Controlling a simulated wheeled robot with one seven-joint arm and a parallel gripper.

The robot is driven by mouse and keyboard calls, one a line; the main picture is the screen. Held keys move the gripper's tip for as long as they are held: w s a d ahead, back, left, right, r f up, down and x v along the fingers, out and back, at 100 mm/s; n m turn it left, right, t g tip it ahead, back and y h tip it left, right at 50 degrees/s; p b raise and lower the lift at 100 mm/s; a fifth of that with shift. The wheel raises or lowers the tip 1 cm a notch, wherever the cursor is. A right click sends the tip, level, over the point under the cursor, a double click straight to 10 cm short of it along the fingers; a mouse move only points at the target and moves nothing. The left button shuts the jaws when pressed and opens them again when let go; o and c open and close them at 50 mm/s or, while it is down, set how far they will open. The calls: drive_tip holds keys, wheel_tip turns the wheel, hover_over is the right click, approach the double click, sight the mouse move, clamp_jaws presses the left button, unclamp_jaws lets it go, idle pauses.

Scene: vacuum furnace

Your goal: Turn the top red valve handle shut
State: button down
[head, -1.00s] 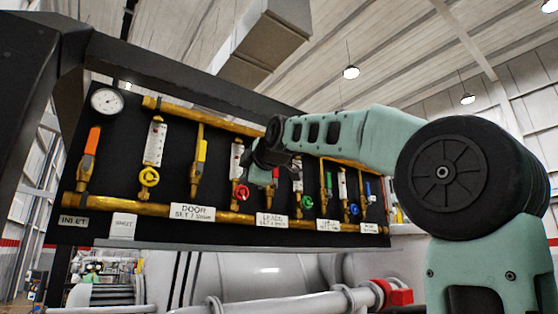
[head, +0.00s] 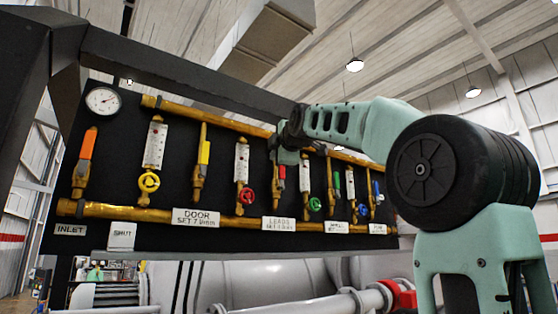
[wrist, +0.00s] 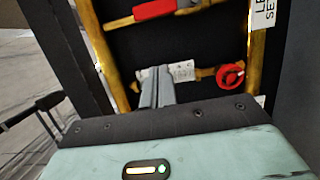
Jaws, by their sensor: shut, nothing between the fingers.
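The red lever handle (head: 282,172) is on the brass line above the LEADS label, seen just below my wrist in the head view. In the wrist view it appears as a red grip (wrist: 155,8) at the top edge, lying along its brass pipe and partly cut off by the frame. My gripper (wrist: 161,72) is shut and empty. Its fingers point at the panel, over the neighbouring line with the red round knob (wrist: 230,76), and appear apart from the lever. In the head view my wrist hides the fingers and the upper part of the lever's line.
The black panel carries several brass lines between two brass manifolds (head: 190,212). An orange lever (head: 88,142), a yellow lever (head: 205,152), a red knob (head: 249,196) and a green knob (head: 315,204) stick out nearby. A dark frame post (head: 28,110) stands at the left.

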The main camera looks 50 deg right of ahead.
sight(282, 174)
drive_tip(key=w+d+p, duration=0.4)
drive_tip(key=w+d, duration=0.1)
drive_tip(key=d, duration=0.2)
idle(0.3)
drive_tip(key=shift+s, duration=0.15)
drive_tip(key=shift+d+m, duration=0.15)
drive_tip(key=shift+m, duration=0.15)
